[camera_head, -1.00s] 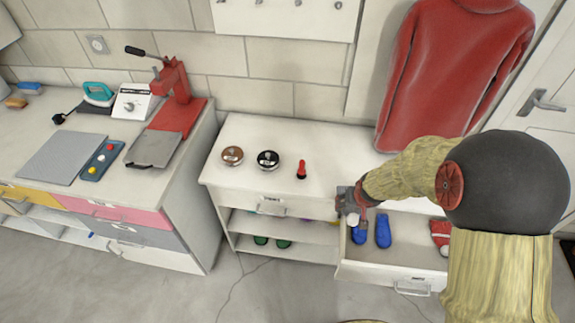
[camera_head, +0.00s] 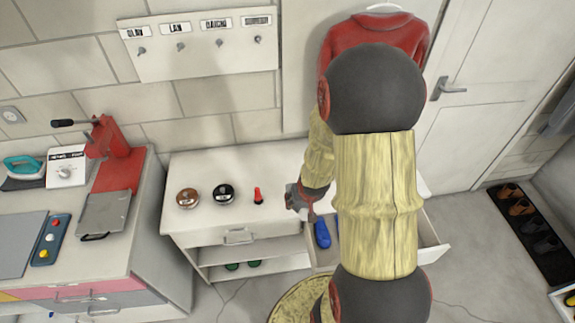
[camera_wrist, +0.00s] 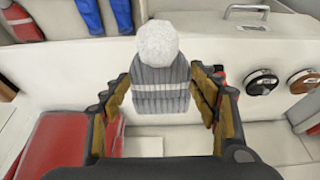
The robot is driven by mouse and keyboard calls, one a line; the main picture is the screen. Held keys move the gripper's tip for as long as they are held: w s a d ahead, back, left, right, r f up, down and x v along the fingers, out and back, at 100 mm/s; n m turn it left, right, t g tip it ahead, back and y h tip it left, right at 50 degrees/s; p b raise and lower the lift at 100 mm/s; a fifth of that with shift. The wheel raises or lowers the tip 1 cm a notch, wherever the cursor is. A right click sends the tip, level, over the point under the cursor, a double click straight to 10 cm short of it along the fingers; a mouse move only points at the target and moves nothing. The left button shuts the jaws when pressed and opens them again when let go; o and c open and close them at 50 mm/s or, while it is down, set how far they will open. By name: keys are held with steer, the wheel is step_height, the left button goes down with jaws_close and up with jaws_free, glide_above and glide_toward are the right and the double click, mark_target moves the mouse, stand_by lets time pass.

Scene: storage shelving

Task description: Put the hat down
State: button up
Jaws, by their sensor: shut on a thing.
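The hat (camera_wrist: 160,82) is grey knit with a white band and a white pompom (camera_wrist: 157,41). In the wrist view it sits between the two fingers of my gripper (camera_wrist: 170,90), which is shut on it, with the pompom pointing up the picture. In the head view my gripper (camera_head: 298,200) is at the front edge of the white cabinet top, beside the open drawer. The hat cannot be made out clearly there, and my arm covers much of the area.
The open drawer (camera_head: 432,246) holds blue items (camera_head: 321,232). Two round tins, brown (camera_head: 187,198) and black (camera_head: 223,194), and a red item (camera_head: 258,196) stand on the cabinet top (camera_head: 205,168). A row of hooks (camera_head: 180,45) hangs above. A red garment (camera_head: 350,42) hangs behind my arm.

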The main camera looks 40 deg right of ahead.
steer(key=shift+w+d, duration=0.1)
steer(key=shift+d, duration=0.2)
steer(key=w+d+f, duration=0.1)
steer(key=w, duration=0.1)
steer(key=w+d+f, duration=0.1)
steer(key=w, duration=0.1)
steer(key=w+d+f+b, duration=0.1)
steer(key=w+d, duration=0.1)
steer(key=w, duration=0.1)
steer(key=shift+w+f, duration=0.1)
steer(key=shift+f, duration=0.3)
steer(key=w+f, duration=0.1)
steer(key=w+d+f+b, duration=0.1)
steer(key=f, duration=0.1)
steer(key=w+d+f+b, duration=0.1)
steer(key=w+f, duration=0.1)
steer(key=shift+d+f, duration=0.15)
steer(key=shift+w+d+f, duration=0.1)
steer(key=shift+w+f, duration=0.15)
steer(key=shift+f+b, duration=1.05)
steer(key=shift+f, duration=0.55)
steer(key=o, duration=1.2)
steer(key=shift+f, duration=0.1)
steer(key=shift+c, duration=0.2)
